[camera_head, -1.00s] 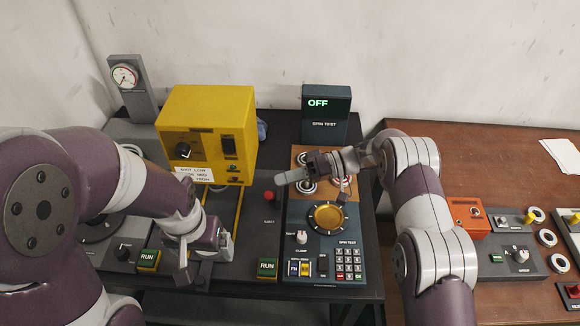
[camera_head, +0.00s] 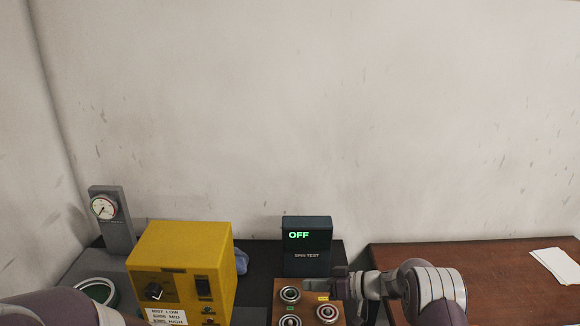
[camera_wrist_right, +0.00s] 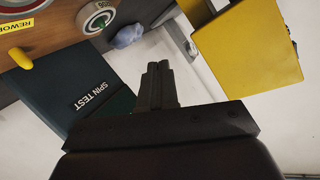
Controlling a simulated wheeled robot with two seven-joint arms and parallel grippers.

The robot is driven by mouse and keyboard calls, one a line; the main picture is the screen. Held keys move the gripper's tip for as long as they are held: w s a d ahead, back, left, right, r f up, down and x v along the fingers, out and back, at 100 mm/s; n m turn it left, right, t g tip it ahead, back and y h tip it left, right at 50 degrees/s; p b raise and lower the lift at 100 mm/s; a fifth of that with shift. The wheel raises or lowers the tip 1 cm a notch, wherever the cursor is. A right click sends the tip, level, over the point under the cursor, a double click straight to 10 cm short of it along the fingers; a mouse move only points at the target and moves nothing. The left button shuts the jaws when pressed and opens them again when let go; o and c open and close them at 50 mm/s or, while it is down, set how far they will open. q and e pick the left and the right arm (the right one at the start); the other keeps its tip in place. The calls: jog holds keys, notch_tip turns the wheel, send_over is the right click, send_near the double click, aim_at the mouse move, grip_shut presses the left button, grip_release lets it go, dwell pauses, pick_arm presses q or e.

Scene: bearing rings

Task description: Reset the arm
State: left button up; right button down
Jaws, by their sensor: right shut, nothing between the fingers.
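My right gripper (camera_head: 340,272) is shut and empty. In the head view it hangs over the back of the dark bench, in front of the spin test display (camera_head: 307,248), which reads OFF. In the right wrist view its closed fingers (camera_wrist_right: 157,85) point toward the bench area between the dark spin test box (camera_wrist_right: 75,85) and the yellow box (camera_wrist_right: 250,50). Part of my left arm (camera_head: 60,308) shows at the lower left of the head view; the left gripper is outside the frame.
A yellow control box (camera_head: 180,265) and a grey gauge post (camera_head: 112,215) stand at the left. A brown table (camera_head: 490,270) with white paper (camera_head: 553,264) is at the right. The wall behind is bare.

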jog(key=w+d+f+m+t+h, duration=0.1)
jog(key=w+d+m+t+h, duration=0.25)
jog(key=d+t+h, duration=0.2)
jog(key=s+d+f+m+g+h, duration=0.2)
jog(key=s+d+g+h, duration=0.3)
jog(key=s+d+h, duration=0.6)
pick_arm(q)
jog(key=shift+w+d, duration=0.15)
pick_arm(e)
jog(key=s+a+r+m+g+y, duration=0.1)
jog(key=s+r, duration=0.3)
jog(key=s, duration=0.8)
jog(key=s+a+r+m+g+y, duration=0.2)
jog(key=s+a+r, duration=0.1)
jog(key=s, duration=1)
jog(key=shift+s+r+g, duration=0.15)
jog(key=shift+r+g, duration=0.2)
jog(key=shift+r, duration=0.3)
jog(key=shift+a, duration=0.1)
